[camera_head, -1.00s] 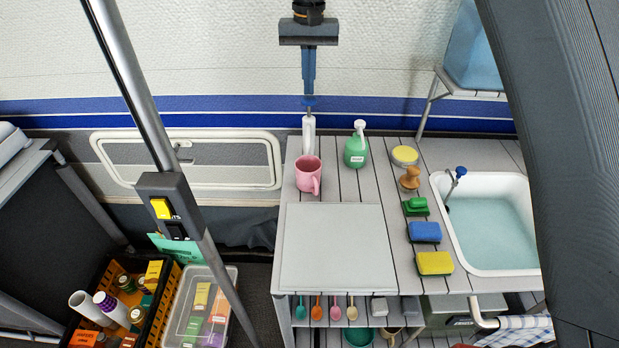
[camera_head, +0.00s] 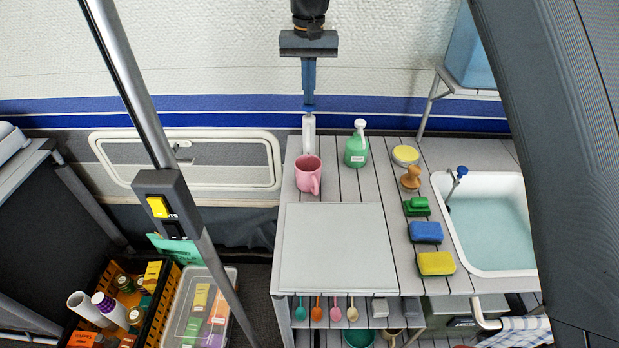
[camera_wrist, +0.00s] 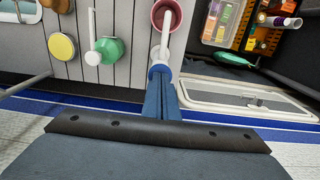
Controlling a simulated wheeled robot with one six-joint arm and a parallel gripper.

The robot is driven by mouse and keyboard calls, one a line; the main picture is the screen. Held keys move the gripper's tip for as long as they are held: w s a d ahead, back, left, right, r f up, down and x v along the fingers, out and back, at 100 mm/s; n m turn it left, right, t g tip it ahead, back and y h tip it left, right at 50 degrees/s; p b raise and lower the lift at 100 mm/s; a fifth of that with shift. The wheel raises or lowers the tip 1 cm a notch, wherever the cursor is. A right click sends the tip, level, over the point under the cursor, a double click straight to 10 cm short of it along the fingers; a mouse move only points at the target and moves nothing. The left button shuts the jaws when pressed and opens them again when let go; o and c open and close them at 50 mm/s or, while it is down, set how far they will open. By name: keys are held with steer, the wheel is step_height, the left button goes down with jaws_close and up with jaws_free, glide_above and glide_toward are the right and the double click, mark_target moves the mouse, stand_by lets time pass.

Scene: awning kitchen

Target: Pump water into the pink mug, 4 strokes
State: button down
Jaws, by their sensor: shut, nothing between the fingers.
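The pink mug (camera_head: 308,174) stands upright on the slatted counter, just in front of the white pump (camera_head: 308,134). The pump's blue top (camera_head: 308,107) sits close above its white body. My gripper (camera_head: 308,100) points down with its blue fingers shut and empty; the fingertips appear to rest on the blue top. In the wrist view the shut fingers (camera_wrist: 160,88) meet the blue top (camera_wrist: 159,69), with the pump's white spout (camera_wrist: 165,35) reaching over the pink mug (camera_wrist: 160,12). The water level inside the mug cannot be seen.
A yellow-topped round pad (camera_head: 405,155), a wooden brush (camera_head: 410,178) and sponges (camera_head: 436,263) line the sink (camera_head: 490,225). A pale board (camera_head: 333,250) lies clear in front of the mug.

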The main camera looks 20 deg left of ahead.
steer(key=shift+f, duration=0.5)
steer(key=shift+r+p, duration=1.25)
steer(key=shift+r, duration=0.9)
steer(key=shift+f, duration=0.2)
